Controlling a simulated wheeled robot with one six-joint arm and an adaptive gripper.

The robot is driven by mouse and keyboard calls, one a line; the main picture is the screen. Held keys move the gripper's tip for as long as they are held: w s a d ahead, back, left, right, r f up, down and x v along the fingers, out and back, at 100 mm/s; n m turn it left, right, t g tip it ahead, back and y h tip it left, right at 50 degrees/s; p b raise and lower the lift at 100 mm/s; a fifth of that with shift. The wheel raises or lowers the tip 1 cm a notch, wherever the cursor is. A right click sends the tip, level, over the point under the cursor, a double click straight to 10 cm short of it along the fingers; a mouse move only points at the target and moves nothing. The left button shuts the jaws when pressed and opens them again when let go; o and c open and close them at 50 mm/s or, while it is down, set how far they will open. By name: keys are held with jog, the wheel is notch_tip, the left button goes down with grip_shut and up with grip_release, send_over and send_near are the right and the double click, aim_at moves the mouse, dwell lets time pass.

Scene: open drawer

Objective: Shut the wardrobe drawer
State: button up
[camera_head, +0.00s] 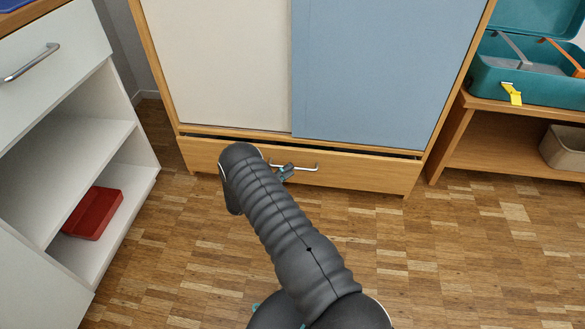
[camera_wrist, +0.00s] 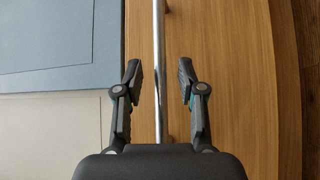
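The wardrobe (camera_head: 292,134) has a cream door and a blue door above a wide wooden drawer (camera_head: 370,175). A narrow dark gap shows along the drawer's top edge, so it stands slightly open. The drawer has a silver bar handle (camera_head: 305,167), which also runs lengthwise through the wrist view (camera_wrist: 159,40). My gripper (camera_head: 286,171) is at the left part of the handle, partly hidden behind my arm. In the wrist view my gripper (camera_wrist: 159,68) is open, with one finger on each side of the bar and space between. I cannot tell how near the fingertips are to the drawer front.
A white cabinet (camera_head: 110,100) with a red tray (camera_head: 93,213) on its shelf stands at the left. At the right, a wooden bench (camera_head: 475,105) holds an open teal case (camera_head: 530,80), with a beige bin (camera_head: 565,148) below. The parquet floor (camera_head: 450,260) is clear.

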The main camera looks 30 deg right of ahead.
jog(key=shift+x, duration=1.35)
grip_shut()
